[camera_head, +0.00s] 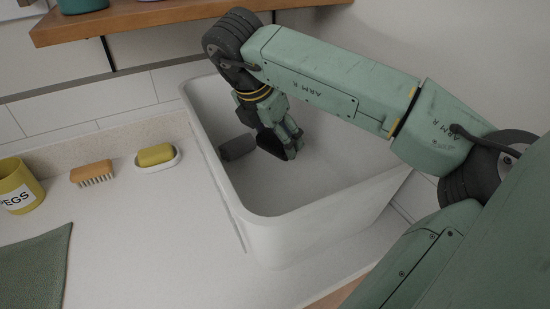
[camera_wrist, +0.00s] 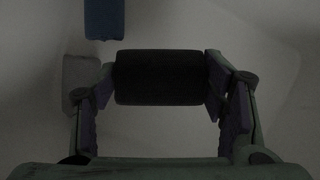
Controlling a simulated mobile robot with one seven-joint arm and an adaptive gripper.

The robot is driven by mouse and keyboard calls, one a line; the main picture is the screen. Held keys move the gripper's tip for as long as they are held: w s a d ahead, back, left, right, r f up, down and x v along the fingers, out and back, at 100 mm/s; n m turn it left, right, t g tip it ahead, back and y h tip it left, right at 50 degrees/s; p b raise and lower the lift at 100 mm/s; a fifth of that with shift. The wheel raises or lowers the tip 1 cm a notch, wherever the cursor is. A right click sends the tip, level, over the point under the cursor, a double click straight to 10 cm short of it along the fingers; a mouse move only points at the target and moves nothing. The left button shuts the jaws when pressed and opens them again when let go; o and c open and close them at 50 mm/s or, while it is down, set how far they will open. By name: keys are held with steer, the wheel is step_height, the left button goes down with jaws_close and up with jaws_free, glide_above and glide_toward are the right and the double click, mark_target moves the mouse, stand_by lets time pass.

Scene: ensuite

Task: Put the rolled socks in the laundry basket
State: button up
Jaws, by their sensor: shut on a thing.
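My gripper (camera_head: 284,143) is inside a deep white tub (camera_head: 212,143), pointing down. In the wrist view its two fingers (camera_wrist: 160,84) are on either side of a dark roll (camera_wrist: 160,77), shut on it. The roll looks like rolled socks, nearly black in this dim light. A blue roll (camera_wrist: 104,18) shows at that view's top edge. I cannot tell whether the tub is the laundry basket.
The tub's raised walls surround my gripper. On the pale counter at left are a yellow soap (camera_head: 156,154) in a white dish, a wooden brush (camera_head: 92,173), a yellow pegs pot (camera_head: 18,186) and a green cloth (camera_head: 36,265). A wooden shelf (camera_head: 150,14) hangs above.

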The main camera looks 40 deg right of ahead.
steer(key=shift+f+b, duration=0.6)
steer(key=shift+f, duration=2)
steer(key=shift+f, duration=0.2)
steer(key=o, duration=1.2)
steer(key=shift+o, duration=0.2)
